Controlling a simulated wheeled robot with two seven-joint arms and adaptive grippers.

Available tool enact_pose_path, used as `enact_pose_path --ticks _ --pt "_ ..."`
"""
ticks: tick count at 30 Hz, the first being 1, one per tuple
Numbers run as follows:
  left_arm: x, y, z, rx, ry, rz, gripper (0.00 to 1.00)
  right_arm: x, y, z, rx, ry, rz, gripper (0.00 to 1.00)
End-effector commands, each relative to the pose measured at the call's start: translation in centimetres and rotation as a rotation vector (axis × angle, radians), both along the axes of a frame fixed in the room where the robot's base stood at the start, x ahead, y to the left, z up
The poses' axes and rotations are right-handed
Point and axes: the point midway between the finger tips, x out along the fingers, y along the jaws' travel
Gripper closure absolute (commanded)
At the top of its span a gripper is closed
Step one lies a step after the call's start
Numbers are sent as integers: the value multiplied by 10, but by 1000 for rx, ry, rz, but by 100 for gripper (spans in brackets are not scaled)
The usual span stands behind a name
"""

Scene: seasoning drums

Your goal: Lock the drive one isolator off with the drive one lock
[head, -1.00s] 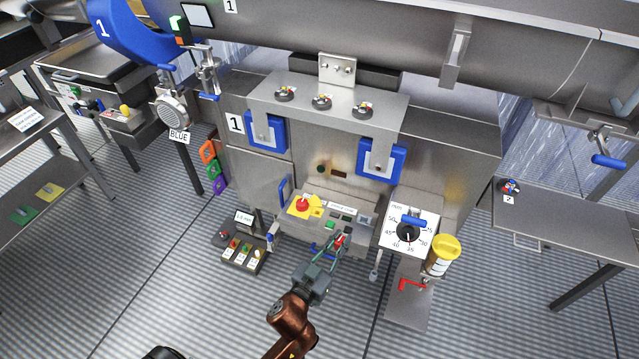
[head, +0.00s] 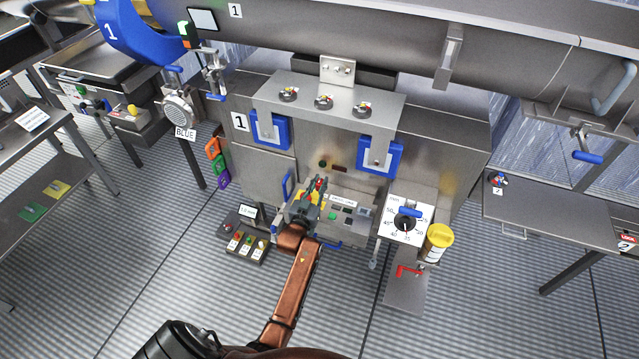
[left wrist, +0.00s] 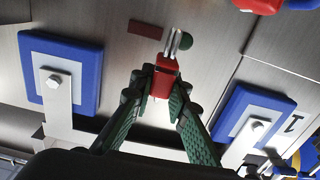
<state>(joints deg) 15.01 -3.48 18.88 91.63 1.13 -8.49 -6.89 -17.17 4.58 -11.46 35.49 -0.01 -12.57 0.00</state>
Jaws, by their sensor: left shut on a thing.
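My left gripper (head: 317,186) is shut on a small red padlock (left wrist: 165,78) with a bright metal shackle. In the left wrist view the padlock sits between the green fingertips (left wrist: 163,88), its shackle pointing at the steel panel near a dark green button (left wrist: 187,41). Whether the shackle touches anything cannot be told. In the head view the gripper is in front of the machine marked 1, covering most of a yellow plate (head: 297,198) that held a red knob. Which fitting is the drive one isolator is not clear. My right gripper is out of view.
Two blue-framed plates (head: 270,131) (head: 380,155) flank the panel. A blue handle (head: 288,184) stands close left of the gripper. A dial (head: 405,221) and a yellow-lidded jar (head: 437,240) stand right.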

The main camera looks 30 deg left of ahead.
Motion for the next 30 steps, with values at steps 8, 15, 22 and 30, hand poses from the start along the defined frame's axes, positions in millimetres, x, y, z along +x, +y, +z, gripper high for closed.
enact_pose_path --ticks 8,15,22,30 --pt "-1 -1 -3 1 0 1 100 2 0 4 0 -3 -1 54" --pt "-1 0 -26 1 1 1 100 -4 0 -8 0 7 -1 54" --pt "-1 -1 -47 1 1 1 100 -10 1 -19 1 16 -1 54" --pt "-1 -1 -57 1 -1 0 100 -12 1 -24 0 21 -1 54"
